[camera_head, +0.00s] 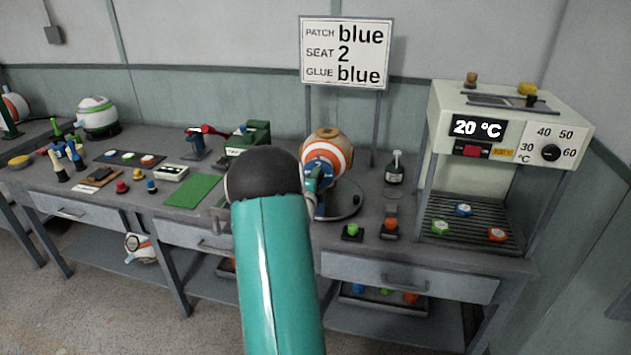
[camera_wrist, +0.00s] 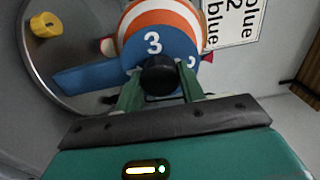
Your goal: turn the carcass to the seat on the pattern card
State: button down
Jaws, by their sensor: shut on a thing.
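The carcass (camera_head: 343,157) is a ball with orange and white bands, a tan top and a blue lower part, on a round grey base (camera_head: 345,205) at mid-bench. In the wrist view the carcass (camera_wrist: 165,20) shows a white 3 facing the camera on its blue part, with a second, partly cut-off digit to its right. My gripper (camera_wrist: 160,88) is shut on a black round knob (camera_wrist: 160,75) in front of the blue part. In the head view my arm hides most of my gripper (camera_head: 313,187). The pattern card (camera_head: 346,54) reads patch blue, seat 2, glue blue.
A press-like heater (camera_head: 510,120) reading 20 °C stands at right, with coloured pucks on its rack. A glue bottle (camera_head: 395,168) and a green-topped pot (camera_head: 352,231) stand near the carcass. A green mat (camera_head: 194,190) and several small tools lie to the left.

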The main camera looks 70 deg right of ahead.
jog(key=c, duration=0.9)
grip_release()
jog(key=shift+w+a, duration=0.1)
jog(key=shift+o, duration=0.2)
jog(key=s+a, duration=0.2)
jog(key=a, duration=1.1)
jog(key=shift+s+a, duration=0.15)
jog(key=shift+a, duration=0.1)
